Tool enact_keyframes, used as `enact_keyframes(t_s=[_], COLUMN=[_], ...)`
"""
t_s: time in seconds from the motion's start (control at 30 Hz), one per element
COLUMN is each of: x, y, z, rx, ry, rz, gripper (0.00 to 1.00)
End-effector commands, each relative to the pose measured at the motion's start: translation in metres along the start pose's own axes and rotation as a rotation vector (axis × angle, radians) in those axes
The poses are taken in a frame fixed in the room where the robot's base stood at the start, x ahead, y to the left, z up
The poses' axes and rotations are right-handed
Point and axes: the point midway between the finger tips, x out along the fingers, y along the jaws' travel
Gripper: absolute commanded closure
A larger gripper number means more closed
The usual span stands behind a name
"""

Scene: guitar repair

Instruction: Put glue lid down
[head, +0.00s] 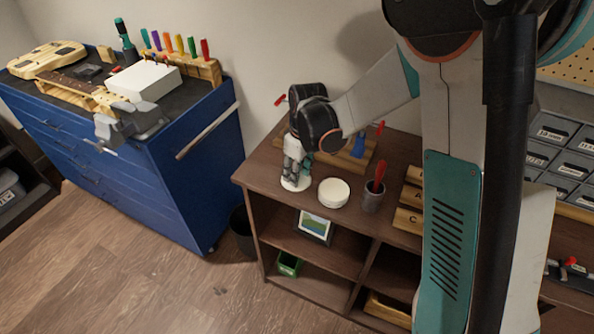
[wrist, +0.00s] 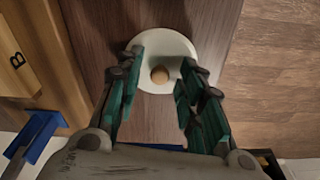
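The glue lid is a flat white disc (wrist: 160,44) with a small round wooden knob (wrist: 160,75). It lies on the dark wood shelf top; in the head view its white rim (head: 295,185) shows near the front left corner. My gripper (wrist: 157,92) is right over the lid, its teal fingers apart on either side of the knob with gaps to it. The gripper (head: 294,176) points down in the head view and hides the knob there. A round white tub (head: 333,192), perhaps the glue pot, stands just right of the lid.
A cup with a red-handled tool (head: 373,195) stands right of the tub. Lettered wooden blocks (head: 409,205) are further right. A wooden rack with a blue item (head: 358,148) is behind. The shelf edge is close to the lid. A blue cabinet (head: 150,165) stands at left.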

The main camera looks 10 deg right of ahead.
Motion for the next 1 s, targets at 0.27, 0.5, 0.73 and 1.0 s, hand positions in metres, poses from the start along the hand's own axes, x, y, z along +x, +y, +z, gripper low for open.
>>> enact_keyframes(t_s=[0.27, 0.5, 0.73, 1.0], x=[-0.009, -0.055, -0.099, -0.123], y=[0.0, 0.0, 0.0, 0.0], z=[-0.001, 0.0, 0.0, 0.0], rx=[0.0, 0.0, 0.0, 0.003], ry=[0.0, 0.0, 0.0, 0.002], rz=[0.0, 0.0, 0.0, 0.001], gripper=[0.65, 0.65, 0.65, 0.65])
